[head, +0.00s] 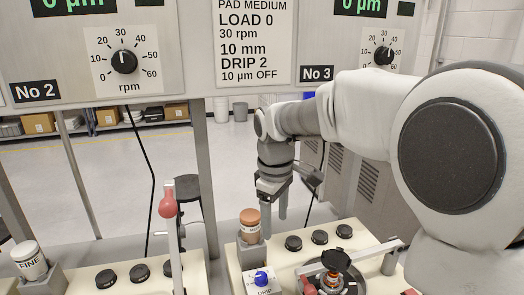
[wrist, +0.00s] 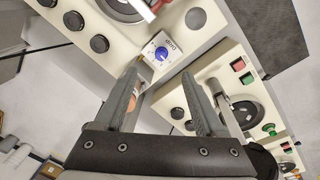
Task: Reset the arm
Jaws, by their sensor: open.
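My gripper (head: 273,212) hangs from my arm with its fingers pointing down, just behind and to the right of a brown bottle (head: 250,226) in the head view. The bottle stands upright in a grey holder on the cream bench unit (head: 285,262). In the wrist view my gripper (wrist: 163,82) shows two fingers spread apart with nothing held between them. A brownish patch beside the left finger may be the bottle, mostly hidden. A blue DRIP knob (head: 261,278) sits in front of the bottle; it also shows beyond the fingers in the wrist view (wrist: 161,53).
A red ball (head: 168,207) sits by an upright lever. Panels with dials (head: 124,61) and a text placard (head: 253,40) hang above. Black knobs (head: 293,243) line the unit. Open floor lies behind.

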